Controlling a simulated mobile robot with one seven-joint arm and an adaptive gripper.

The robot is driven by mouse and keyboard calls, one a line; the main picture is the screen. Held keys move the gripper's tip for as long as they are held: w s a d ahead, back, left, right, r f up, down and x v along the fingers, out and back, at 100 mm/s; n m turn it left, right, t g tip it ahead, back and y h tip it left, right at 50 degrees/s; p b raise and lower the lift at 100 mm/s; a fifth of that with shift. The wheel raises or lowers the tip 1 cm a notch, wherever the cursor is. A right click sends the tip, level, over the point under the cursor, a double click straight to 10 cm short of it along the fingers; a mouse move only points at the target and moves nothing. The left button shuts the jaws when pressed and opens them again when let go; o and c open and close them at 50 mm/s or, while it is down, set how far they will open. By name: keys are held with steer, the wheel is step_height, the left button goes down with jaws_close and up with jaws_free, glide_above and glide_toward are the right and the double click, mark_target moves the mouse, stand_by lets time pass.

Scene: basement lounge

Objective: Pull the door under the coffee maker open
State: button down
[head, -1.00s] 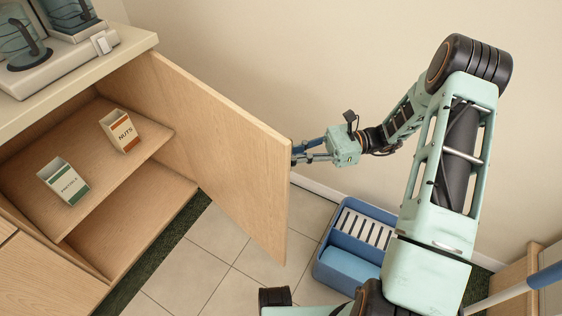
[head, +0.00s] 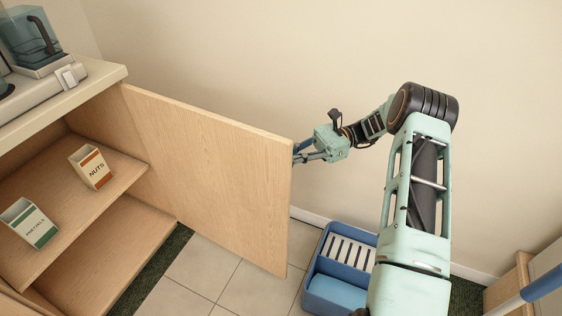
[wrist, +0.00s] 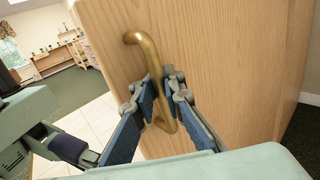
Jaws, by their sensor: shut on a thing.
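The wooden cabinet door (head: 215,170) under the coffee maker (head: 32,40) stands wide open, swung out from its hinge side at the cabinet's right end. In the wrist view the door's outer face (wrist: 215,60) fills much of the picture, with a curved brass handle (wrist: 143,52) on it. My gripper (wrist: 163,108) is shut on the lower part of that handle, a finger on each side. In the head view my gripper (head: 304,153) is at the door's free edge, and its fingertips and the handle are hidden behind the door.
The open cabinet holds a nuts box (head: 92,167) and a pretzels box (head: 30,223) on its shelf (head: 115,182). A blue bin (head: 335,292) with a white slatted part stands on the tiled floor below my arm. A beige wall (head: 300,50) is behind the door.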

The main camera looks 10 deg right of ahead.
steer(key=shift+s+d+f, duration=0.1)
steer(key=shift+s+d, duration=0.05)
steer(key=shift+d, duration=0.15)
steer(key=c, duration=2.1)
jaws_free()
steer(key=shift+d, duration=0.1)
steer(key=shift+o, duration=0.3)
steer(key=v, duration=0.7)
steer(key=shift+d, duration=0.15)
steer(key=shift+c, duration=0.2)
